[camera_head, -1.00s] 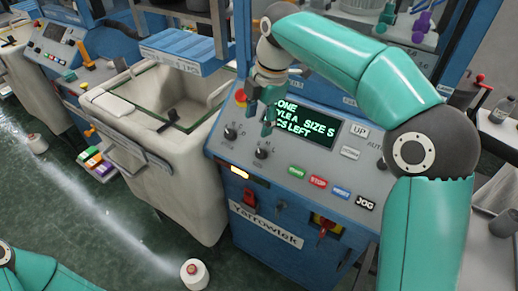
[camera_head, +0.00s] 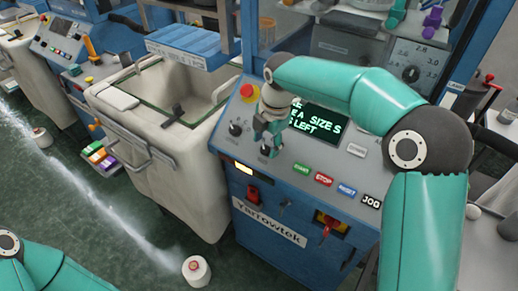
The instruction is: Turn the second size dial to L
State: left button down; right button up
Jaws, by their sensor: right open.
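A black dial (camera_head: 267,150) sits on the sloped grey control panel (camera_head: 262,170) of the blue machine. My right gripper (camera_head: 268,143) is open, pointing down at this dial. Its fingertips overlap the dial in the picture. I cannot tell whether they touch it. The gripper hides part of the dial and its letters, so its pointer setting is not readable. Another black dial (camera_head: 236,129) is to its left.
A red emergency button (camera_head: 247,91) is just left of my right wrist. Green, red, blue and black buttons (camera_head: 323,179) line the panel's lower edge. A cream bin (camera_head: 175,160) stands left. A yarn cone (camera_head: 196,271) stands on the green floor.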

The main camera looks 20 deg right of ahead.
aim_at(266, 151)
jog(key=shift+w+f, duration=0.2)
jog(key=shift+f, duration=0.95)
